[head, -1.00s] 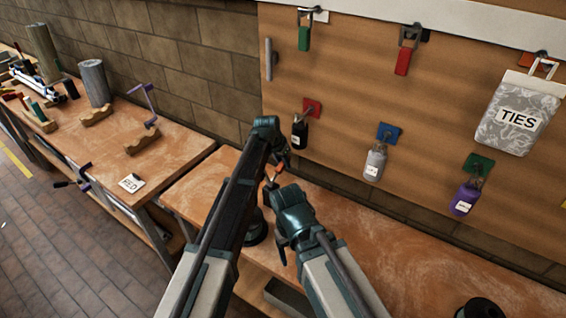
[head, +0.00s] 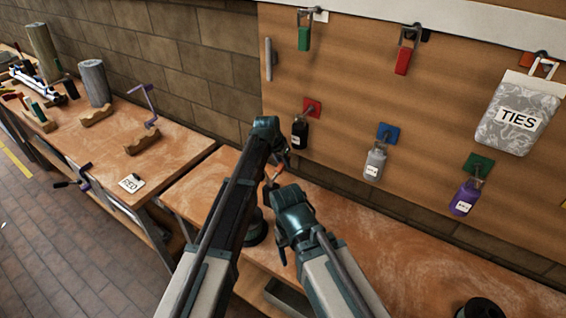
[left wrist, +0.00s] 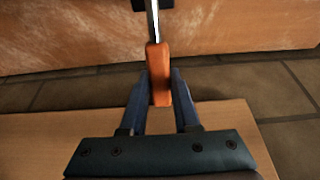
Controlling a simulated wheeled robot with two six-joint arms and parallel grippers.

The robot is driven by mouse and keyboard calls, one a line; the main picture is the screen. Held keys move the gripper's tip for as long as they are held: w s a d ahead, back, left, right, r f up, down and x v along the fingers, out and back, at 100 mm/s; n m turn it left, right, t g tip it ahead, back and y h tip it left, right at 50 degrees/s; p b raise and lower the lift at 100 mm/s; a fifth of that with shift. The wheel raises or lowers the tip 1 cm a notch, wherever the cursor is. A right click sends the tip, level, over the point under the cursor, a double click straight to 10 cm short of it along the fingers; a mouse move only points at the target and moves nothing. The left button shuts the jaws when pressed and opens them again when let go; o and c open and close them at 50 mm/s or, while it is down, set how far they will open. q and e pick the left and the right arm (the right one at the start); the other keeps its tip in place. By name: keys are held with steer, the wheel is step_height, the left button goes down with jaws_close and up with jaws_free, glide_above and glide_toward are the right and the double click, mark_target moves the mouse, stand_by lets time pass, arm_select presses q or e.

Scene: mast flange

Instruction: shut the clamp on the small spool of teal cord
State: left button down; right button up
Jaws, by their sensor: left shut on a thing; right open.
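An orange handle (left wrist: 157,75) with a thin metal bar above it sits between the fingers of my left gripper (left wrist: 158,92) in the left wrist view. The left gripper is shut on it. In the head view the orange handle (head: 273,176) shows small beside my left gripper (head: 281,163), above the bench. The rest of what the handle belongs to is hidden by my arms. My right gripper (head: 282,252) is open and lower, near the bench front, largely hidden by its wrist. I cannot make out a spool of teal cord in either view.
A pegboard (head: 350,90) with hanging padlocks, tagged bottles and a TIES bag (head: 517,118) stands behind the bench (head: 400,235). A dark round object (head: 483,308) is at the front right. A second bench (head: 175,150) with wooden cradles stands at left.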

mark_target(278, 170)
arm_select(q)
steer(key=shift+s+a+r+t+h, duration=0.3)
steer(key=shift+s+r+t, duration=0.1)
steer(key=shift+s, duration=0.1)
steer(key=shift+s+a+r+t+h+b, duration=0.2)
steer(key=shift+s+r+t+h+b, duration=0.15)
steer(key=shift+t+b, duration=0.2)
steer(key=t+h+b, duration=0.1)
steer(key=s+a+r+t+h+b, duration=0.1)
steer(key=shift+s+r+t, duration=0.15)
steer(key=shift+r+t, duration=0.1)
steer(key=shift+t, duration=0.1)
arm_select(e)
step_height(278, 170, down, 4)
steer(key=shift+r, duration=0.15)
arm_select(q)
steer(key=shift+s+a+r+t+h+b, duration=0.2)
steer(key=shift+r+t+h+b, duration=0.2)
steer(key=shift+b, duration=0.3)
arm_select(e)
steer(key=shift+f, duration=0.45)
arm_select(q)
steer(key=c, duration=0.6)
jaws_free()
steer(key=shift+r, duration=0.1)
steer(key=shift+c, duration=0.2)
